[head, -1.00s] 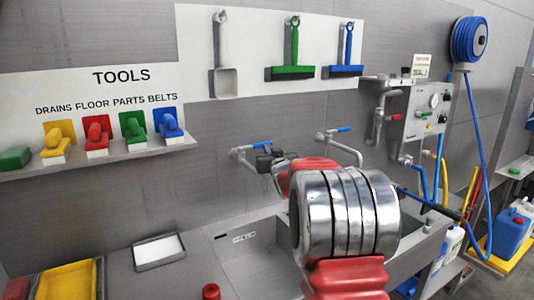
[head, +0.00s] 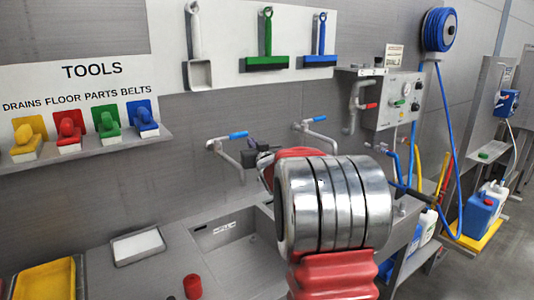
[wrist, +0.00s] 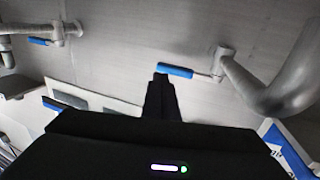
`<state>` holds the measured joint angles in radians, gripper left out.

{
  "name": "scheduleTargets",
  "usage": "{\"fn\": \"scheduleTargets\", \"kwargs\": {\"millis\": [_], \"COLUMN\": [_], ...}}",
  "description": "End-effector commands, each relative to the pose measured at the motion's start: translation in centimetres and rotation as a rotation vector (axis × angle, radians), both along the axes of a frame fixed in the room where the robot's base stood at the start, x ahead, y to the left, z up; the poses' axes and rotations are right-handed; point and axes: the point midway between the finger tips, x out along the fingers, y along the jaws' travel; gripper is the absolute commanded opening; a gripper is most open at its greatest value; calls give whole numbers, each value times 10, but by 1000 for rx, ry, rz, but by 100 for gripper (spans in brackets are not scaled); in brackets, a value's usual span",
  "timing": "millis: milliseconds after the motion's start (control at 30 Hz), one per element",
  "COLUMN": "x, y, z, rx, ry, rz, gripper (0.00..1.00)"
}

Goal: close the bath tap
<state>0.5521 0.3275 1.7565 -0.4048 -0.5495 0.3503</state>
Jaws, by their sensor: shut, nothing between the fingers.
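I cannot tell for certain which is the bath tap. My gripper (head: 252,148), dark and shut with nothing in it, is by the left tap, partly hidden behind my arm. In the wrist view, the fingertips of my gripper (wrist: 160,78) lie close to the left end of a tap's blue lever (wrist: 175,71); whether they touch is unclear. A second blue lever (wrist: 38,41) is at the upper left.
A grey sink basin (head: 205,237) lies below the left tap, partly behind my arm. A tool shelf (head: 85,150) with coloured brushes is on the left wall. A control panel (head: 392,105) and a hose reel (head: 440,30) are at right. A red cylinder (head: 192,286) stands in front.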

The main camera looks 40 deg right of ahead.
Motion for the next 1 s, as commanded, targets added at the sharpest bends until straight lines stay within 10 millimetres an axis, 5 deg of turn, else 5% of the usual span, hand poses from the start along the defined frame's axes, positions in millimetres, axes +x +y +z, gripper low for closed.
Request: {"fn": "scheduleTargets", "kwargs": {"millis": [533, 1000], "x": [-79, -89], "y": [5, 7], "z": [0, -1], "rx": [-1, -1], "ry": [0, 1], "rz": [1, 4], "gripper": [0, 0]}}
